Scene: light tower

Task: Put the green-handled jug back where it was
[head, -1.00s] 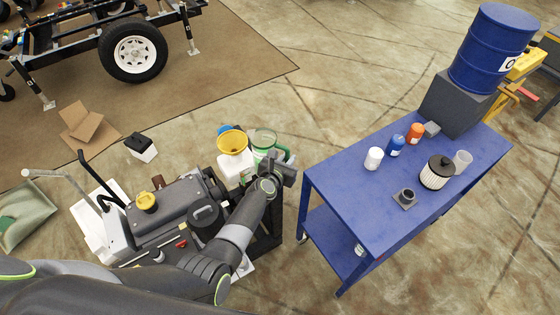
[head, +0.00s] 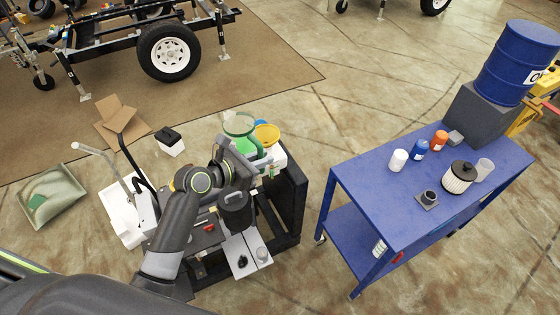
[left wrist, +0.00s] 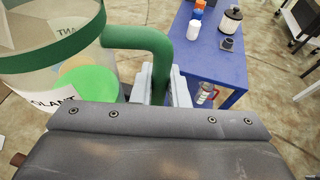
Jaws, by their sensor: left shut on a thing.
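The green-handled jug (head: 239,126) is a clear vessel with a green rim and green liquid. In the head view it overlaps the left side of the yellow funnel (head: 268,133). My left gripper (head: 262,166) is shut on its green handle, which passes between the fingers in the left wrist view (left wrist: 160,76). There the jug (left wrist: 45,65) fills the upper left, roughly upright, with part of a white label showing. The jug's base is hidden in the head view, so I cannot tell what is under it. My right gripper is not in view.
A grey machine (head: 205,236) with a dark cylinder stands below my left arm, beside a black stand (head: 292,190). Floor is clear between stand and table.

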